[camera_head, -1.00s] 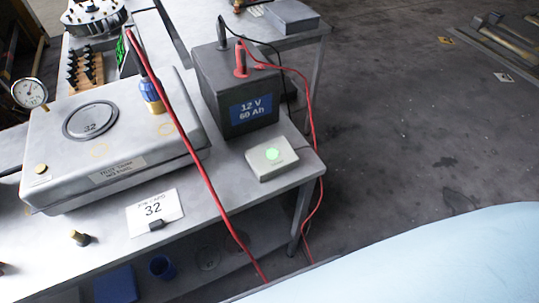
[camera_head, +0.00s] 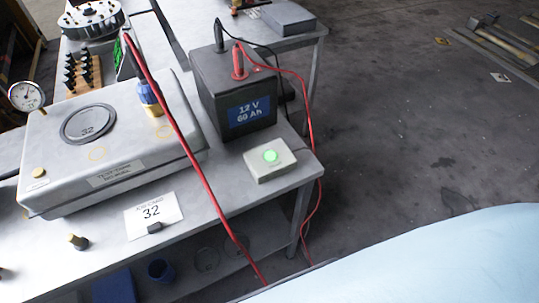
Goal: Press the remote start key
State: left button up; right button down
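The remote start key is a round, lit green button (camera_head: 271,156) on top of a small pale box (camera_head: 272,174). The box sits near the right front corner of the grey bench (camera_head: 205,190). Nothing covers the button and nothing touches it. Neither of my grippers shows in the head view.
A black 12 V battery (camera_head: 215,95) with red and black leads stands behind the box. A red cable (camera_head: 196,165) crosses the bench to its left. A metal tank (camera_head: 110,145) and a job card (camera_head: 153,215) sit further left. A pale blue surface (camera_head: 450,265) fills the lower right.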

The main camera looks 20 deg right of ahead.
aim_at(270, 156)
jog(key=z, duration=1)
jog(key=k, duration=0.7)
jog(key=u, duration=1)
jog(key=i, duration=0.5)
